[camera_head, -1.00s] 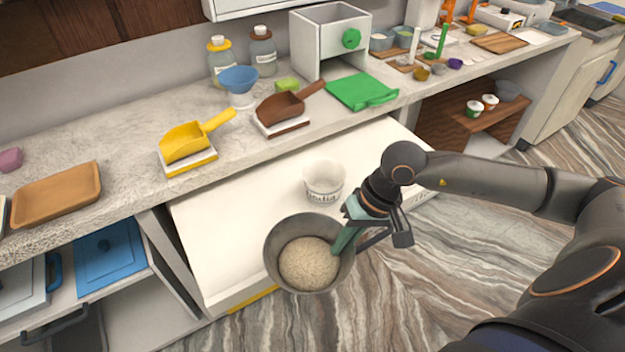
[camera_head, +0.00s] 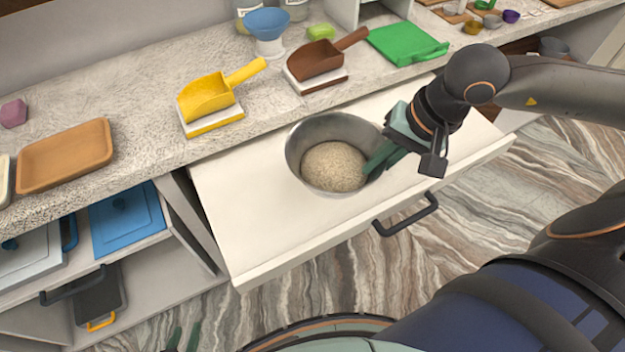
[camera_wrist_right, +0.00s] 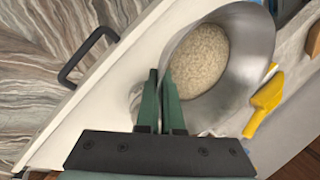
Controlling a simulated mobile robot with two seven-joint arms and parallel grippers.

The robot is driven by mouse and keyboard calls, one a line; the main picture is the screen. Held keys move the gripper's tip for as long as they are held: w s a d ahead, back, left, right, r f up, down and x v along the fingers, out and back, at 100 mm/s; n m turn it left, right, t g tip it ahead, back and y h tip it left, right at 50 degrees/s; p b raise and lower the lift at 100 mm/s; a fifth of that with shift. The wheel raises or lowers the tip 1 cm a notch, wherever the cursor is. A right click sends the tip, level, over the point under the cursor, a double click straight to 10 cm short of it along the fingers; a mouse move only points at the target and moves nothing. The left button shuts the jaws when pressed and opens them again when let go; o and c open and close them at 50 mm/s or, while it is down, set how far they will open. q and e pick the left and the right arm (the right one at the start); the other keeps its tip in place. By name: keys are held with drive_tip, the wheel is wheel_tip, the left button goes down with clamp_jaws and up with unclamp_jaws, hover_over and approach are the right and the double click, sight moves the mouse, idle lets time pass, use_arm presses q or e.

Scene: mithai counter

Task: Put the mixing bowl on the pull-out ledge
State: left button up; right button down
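The mixing bowl (camera_head: 305,140) is a grey metal bowl with pale grainy contents. It is over the white pull-out ledge (camera_head: 260,225), which is drawn out below the counter; I cannot tell whether its base touches the ledge. My right gripper (camera_head: 384,156) is shut on the bowl's right rim. In the right wrist view, the green fingers (camera_wrist_right: 160,102) stand close together at the wall of the bowl (camera_wrist_right: 245,75). The green fingertips of my left gripper (camera_head: 183,338) show at the bottom left, apart and empty, away from the bowl.
The marble counter behind holds a yellow scoop (camera_head: 210,97), a brown scoop (camera_head: 320,60), a green board (camera_head: 405,43) and a wooden tray (camera_head: 65,157). The ledge has a dark handle (camera_head: 405,215) in front. Its left part is clear.

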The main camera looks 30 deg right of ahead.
sight(335, 169)
drive_tip(key=w+a, duration=0.1)
drive_tip(key=w+a+f+p, duration=0.1)
drive_tip(key=a, duration=0.1)
drive_tip(key=w+a+f, duration=0.1)
drive_tip(key=w+a, duration=0.1)
drive_tip(key=shift+f+p, duration=0.25)
drive_tip(key=shift+p, duration=0.1)
drive_tip(key=w+a+f, duration=0.1)
drive_tip(key=a+f, duration=0.1)
drive_tip(key=f, duration=0.1)
drive_tip(key=w+a+f, duration=0.1)
drive_tip(key=f, duration=0.1)
drive_tip(key=shift+w+a+p, duration=0.15)
drive_tip(key=shift+w+p, duration=0.15)
drive_tip(key=shift+w, duration=0.05)
drive_tip(key=shift+w+a+f, duration=0.35)
drive_tip(key=shift+a+f, duration=0.05)
drive_tip(key=shift+f, duration=1.85)
drive_tip(key=shift+f, duration=0.15)
drive_tip(key=c, duration=1.1)
unclamp_jaws()
drive_tip(key=shift+o, duration=0.2)
